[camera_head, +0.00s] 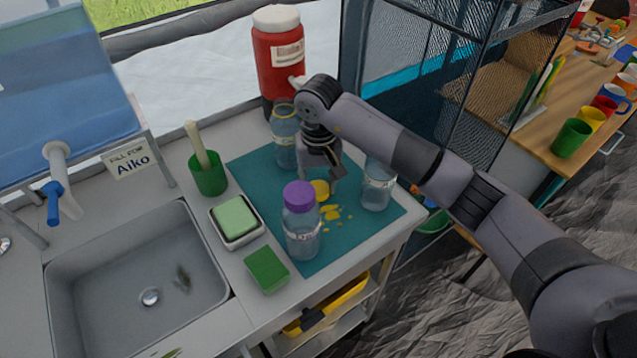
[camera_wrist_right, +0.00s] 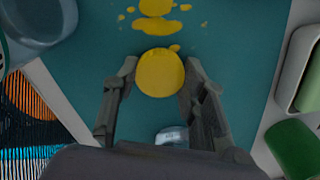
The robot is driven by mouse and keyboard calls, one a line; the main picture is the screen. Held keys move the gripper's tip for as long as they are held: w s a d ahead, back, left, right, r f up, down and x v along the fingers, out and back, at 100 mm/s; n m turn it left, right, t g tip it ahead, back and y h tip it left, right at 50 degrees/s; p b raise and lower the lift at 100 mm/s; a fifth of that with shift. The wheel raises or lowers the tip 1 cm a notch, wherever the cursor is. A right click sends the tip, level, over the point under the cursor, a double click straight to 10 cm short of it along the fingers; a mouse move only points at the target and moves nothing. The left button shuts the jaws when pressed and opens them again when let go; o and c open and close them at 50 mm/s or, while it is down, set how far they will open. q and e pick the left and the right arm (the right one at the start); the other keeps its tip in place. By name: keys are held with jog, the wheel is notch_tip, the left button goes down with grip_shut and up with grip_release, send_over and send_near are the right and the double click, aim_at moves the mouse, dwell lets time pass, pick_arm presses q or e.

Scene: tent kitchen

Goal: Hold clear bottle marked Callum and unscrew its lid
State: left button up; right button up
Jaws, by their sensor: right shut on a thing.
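My right gripper (camera_head: 325,182) points down over the teal mat (camera_head: 255,172), its fingers on both sides of a round yellow disc like a lid (camera_wrist_right: 159,73). The disc also shows in the head view (camera_head: 320,190). Whether a bottle is under it, I cannot tell. A clear bottle with a purple lid (camera_head: 301,225) stands upright in front of the gripper; its label is too small to read. Another clear bottle (camera_head: 285,140) stands behind the gripper to the left, and one more (camera_head: 377,188) to its right, partly behind my arm. My left gripper is out of view.
Yellow spill patches (camera_head: 333,212) lie on the mat. Left are a green cup with a brush (camera_head: 208,175), a sponge tray (camera_head: 240,241), a green sponge (camera_head: 267,268) and a sink (camera_head: 120,270). A red dispenser (camera_head: 278,60) stands behind.

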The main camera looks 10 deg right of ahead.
jog(key=shift+f, duration=0.15)
jog(key=o, duration=1.3)
